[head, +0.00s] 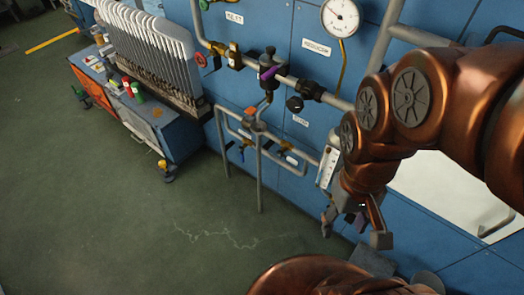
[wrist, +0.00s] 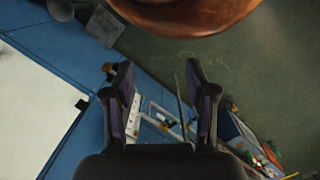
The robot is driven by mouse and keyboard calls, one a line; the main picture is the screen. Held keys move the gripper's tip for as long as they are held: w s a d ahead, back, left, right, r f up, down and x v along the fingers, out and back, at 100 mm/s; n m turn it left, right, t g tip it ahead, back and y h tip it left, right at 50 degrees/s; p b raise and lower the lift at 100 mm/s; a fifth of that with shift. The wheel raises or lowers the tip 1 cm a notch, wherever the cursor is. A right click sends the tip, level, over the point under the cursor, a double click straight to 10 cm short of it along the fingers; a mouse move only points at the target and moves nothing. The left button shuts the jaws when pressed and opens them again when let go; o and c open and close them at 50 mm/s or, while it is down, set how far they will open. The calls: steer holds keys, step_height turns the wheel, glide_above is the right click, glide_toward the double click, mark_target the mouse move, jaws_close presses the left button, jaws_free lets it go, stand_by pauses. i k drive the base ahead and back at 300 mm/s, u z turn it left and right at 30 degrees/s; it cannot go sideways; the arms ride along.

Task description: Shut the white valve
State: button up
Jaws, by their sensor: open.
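A valve with what looks like a small white handle (head: 291,160) sits on the low grey pipework in front of the blue cabinet wall, in the head view. It is small, and I cannot tell its handle angle well. My gripper (head: 355,222) hangs to the right of this pipework and below it in the picture, pointing down, apart from the valve. In the wrist view my gripper (wrist: 158,85) is open, its two dark fingers spread with nothing between them.
A gauge (head: 340,17) is above. The green floor (head: 110,220) is open.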

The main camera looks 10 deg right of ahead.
mark_target(279, 153)
steer(key=u, duration=2.75)
steer(key=k, duration=0.35)
steer(key=z, duration=0.75)
